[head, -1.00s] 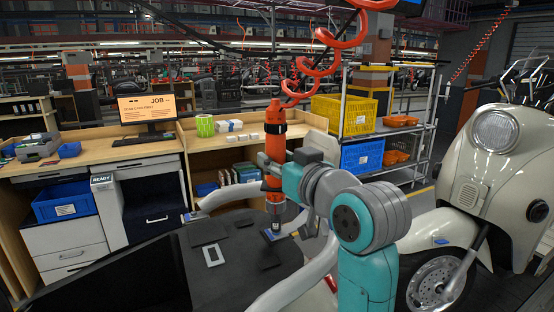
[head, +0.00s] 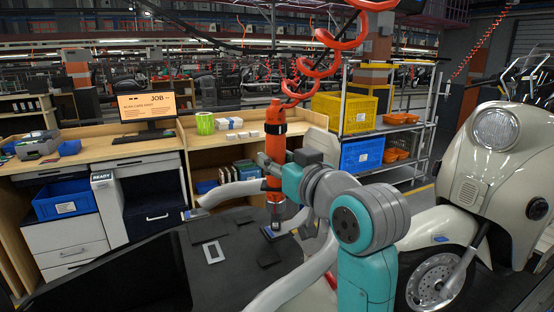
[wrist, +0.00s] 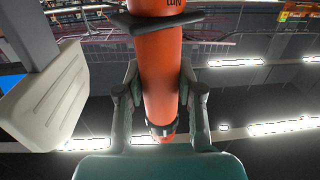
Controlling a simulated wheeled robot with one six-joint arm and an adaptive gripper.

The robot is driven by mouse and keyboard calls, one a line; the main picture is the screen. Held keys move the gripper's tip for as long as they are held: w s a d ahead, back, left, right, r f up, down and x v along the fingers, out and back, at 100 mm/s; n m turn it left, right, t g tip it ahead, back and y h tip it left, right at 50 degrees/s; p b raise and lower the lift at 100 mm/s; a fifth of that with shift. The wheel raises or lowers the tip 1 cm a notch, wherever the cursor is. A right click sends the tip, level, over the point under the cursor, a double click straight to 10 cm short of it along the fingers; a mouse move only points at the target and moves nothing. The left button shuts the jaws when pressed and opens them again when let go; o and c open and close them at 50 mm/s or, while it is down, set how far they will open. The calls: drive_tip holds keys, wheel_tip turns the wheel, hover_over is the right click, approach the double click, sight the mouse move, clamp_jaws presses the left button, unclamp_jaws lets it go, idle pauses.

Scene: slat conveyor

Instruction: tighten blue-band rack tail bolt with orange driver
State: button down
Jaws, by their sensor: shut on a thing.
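The orange driver (head: 275,150) hangs upright below a red coiled hose in the head view. My gripper (head: 275,172) is shut around its body; in the wrist view the fingers (wrist: 160,98) press on both sides of the orange barrel (wrist: 160,70). The driver's dark lower end points down beside a pale grey rack tube end (head: 288,225) with a small blue patch. Whether its tip touches a bolt is too small to tell. A second pale tube (head: 230,194) ends at the left with another bluish patch (head: 195,213). I see no bolt head clearly.
A cream scooter (head: 475,190) stands close on the right. A dark platform (head: 240,265) with small black pads and a white frame lies below. Behind are a wooden bench (head: 245,145), a monitor (head: 147,107), and a shelf with yellow (head: 343,113) and blue (head: 361,154) crates.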

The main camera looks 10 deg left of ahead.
sight(281, 126)
drive_tip(key=shift+r, duration=0.75)
idle(1.7)
drive_tip(key=shift+r, duration=2.75)
